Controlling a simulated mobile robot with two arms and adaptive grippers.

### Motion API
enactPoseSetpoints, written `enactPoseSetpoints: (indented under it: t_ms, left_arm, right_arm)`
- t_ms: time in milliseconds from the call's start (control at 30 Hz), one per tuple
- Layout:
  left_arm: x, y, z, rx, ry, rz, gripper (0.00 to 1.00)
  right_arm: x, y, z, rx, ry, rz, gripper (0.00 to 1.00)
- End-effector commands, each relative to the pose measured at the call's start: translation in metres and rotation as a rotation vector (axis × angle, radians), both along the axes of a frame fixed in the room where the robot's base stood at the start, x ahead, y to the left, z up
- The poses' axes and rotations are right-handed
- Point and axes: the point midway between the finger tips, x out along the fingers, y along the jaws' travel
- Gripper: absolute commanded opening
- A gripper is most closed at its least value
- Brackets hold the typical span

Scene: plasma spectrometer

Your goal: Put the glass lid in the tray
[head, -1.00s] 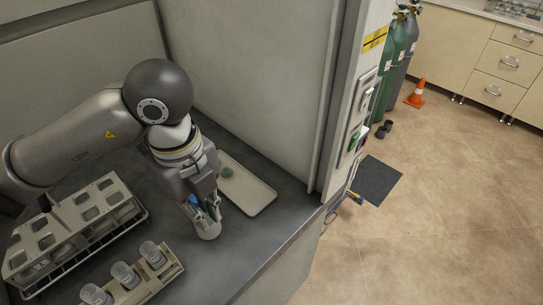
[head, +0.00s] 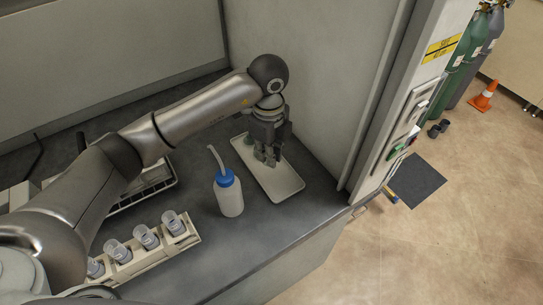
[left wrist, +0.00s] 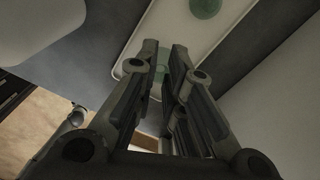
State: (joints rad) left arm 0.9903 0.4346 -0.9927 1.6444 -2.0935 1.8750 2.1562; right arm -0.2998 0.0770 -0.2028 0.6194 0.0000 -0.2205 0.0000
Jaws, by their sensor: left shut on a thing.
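The pale tray (head: 289,184) lies on the dark bench against the cabinet wall. My left gripper (head: 267,158) points down over the tray's middle; it also shows in the left wrist view (left wrist: 165,52). Its fingers are close together on a greenish glass lid (left wrist: 134,66), which shows partly beside one fingertip and is mostly hidden by the fingers. I cannot tell whether this lid touches the tray. Another greenish round glass piece (left wrist: 205,7) lies in the tray and shows behind my gripper in the head view (head: 248,139). My right gripper is not in view.
A white wash bottle (head: 229,195) with a blue cap and bent spout stands just left of the tray. A beige rack (head: 150,252) with several small cups is at the bench front. The cabinet wall (head: 310,80) rises close behind the tray.

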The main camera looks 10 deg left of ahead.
Motion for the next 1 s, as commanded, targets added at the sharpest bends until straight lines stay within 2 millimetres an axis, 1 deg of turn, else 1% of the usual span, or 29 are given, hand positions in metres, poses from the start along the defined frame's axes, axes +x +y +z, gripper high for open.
enactPoseSetpoints:
  t_ms: [33, 100, 300, 400, 533, 933, 967, 1000]
  left_arm:
    - [0.005, 0.0, -0.005, 0.002, 0.002, 0.002, 0.01]
    - [0.01, -0.001, -0.011, -0.001, 0.001, 0.0, 0.01]
    - [0.019, 0.0, -0.023, 0.002, 0.001, 0.001, 0.01]
    - [0.018, 0.0, -0.037, 0.002, 0.004, -0.001, 0.01]
    - [0.019, -0.001, -0.05, 0.0, 0.0, 0.0, 0.01]
    - [0.019, -0.001, -0.058, 0.0, -0.001, -0.001, 0.01]
    - [0.019, -0.001, -0.057, -0.001, -0.002, -0.001, 0.14]
    - [0.019, -0.001, -0.056, 0.0, -0.001, -0.001, 0.2]
  right_arm:
    - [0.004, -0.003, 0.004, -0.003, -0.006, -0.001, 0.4]
    - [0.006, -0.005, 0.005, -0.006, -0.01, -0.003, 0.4]
    - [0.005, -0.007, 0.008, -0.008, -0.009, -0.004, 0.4]
    - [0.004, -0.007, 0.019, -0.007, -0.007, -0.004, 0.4]
    - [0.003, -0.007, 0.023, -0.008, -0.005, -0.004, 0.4]
    - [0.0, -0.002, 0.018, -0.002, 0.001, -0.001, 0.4]
    - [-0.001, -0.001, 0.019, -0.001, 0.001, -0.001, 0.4]
    - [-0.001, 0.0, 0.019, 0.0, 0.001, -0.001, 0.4]
